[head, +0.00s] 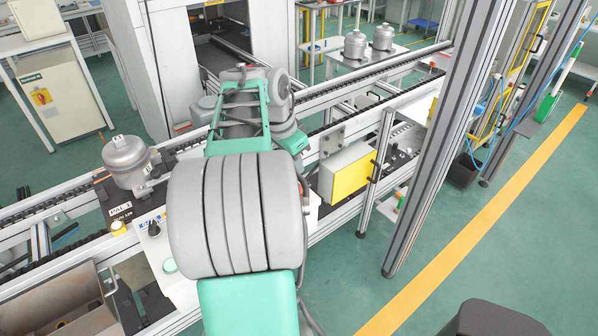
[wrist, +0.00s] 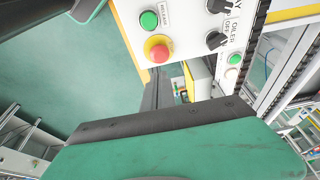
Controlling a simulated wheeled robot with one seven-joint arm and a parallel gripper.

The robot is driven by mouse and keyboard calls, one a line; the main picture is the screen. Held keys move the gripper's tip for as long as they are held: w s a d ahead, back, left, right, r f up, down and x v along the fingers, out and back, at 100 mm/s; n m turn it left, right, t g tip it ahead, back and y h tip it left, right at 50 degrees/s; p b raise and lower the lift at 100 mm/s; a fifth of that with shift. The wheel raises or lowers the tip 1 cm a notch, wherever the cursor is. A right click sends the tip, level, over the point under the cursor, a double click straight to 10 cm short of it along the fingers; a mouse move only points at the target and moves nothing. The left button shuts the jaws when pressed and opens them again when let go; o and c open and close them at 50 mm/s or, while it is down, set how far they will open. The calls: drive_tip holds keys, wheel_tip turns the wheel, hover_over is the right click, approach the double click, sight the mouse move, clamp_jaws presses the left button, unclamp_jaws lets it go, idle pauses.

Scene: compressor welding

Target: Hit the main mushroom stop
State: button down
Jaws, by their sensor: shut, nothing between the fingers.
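The red mushroom stop (wrist: 158,48) sits on a yellow ring on a white control panel (wrist: 185,60) in the wrist view. A green button (wrist: 149,20) is beside it, with black selector knobs (wrist: 216,40) to the right. My gripper (wrist: 160,76) is shut and empty; its dark fingers show just below the mushroom in the picture, and the gap in depth is hard to tell. In the head view my arm covers much of the panel and hides the gripper.
In the head view a grey compressor shell (head: 127,160) stands on the conveyor left of my arm. A yellow-faced box (head: 350,175) and an aluminium post (head: 430,150) stand to the right.

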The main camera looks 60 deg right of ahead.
drive_tip(key=p+v, duration=0.1)
drive_tip(key=v, duration=0.6)
drive_tip(key=shift+r, duration=0.4)
drive_tip(key=shift+w, duration=0.15)
